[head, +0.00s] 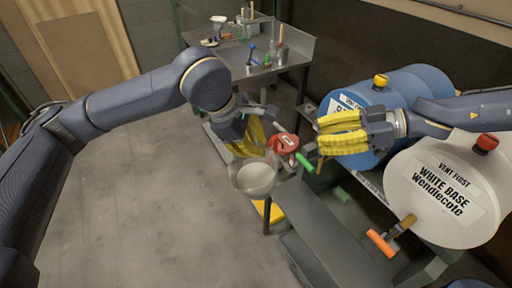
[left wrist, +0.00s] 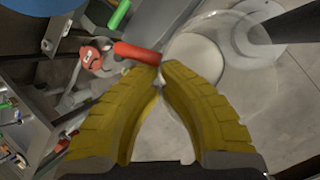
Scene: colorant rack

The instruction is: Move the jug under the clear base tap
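The clear jug (head: 255,180), with pale contents, hangs over the floor beside the rack in the head view. Its clear wall fills the upper right of the left wrist view (left wrist: 250,85). My left gripper (head: 250,145) is at the jug's upper rim; in the left wrist view its yellow fingers (left wrist: 161,78) close together with a small pale part between their tips, apparently the jug's handle. My right gripper (head: 322,138) is in front of the blue drum (head: 352,105), beside a green tap handle (head: 305,163); its finger gap is unclear. No readable label identifies the clear base tap.
A white drum labelled White Base (head: 440,195) has an orange tap handle (head: 380,243). A red handle (left wrist: 137,52) is close to my left fingertips. A red round piece (head: 284,144) is beside the jug. A grey bench (head: 325,240) is in front; floor at left is clear.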

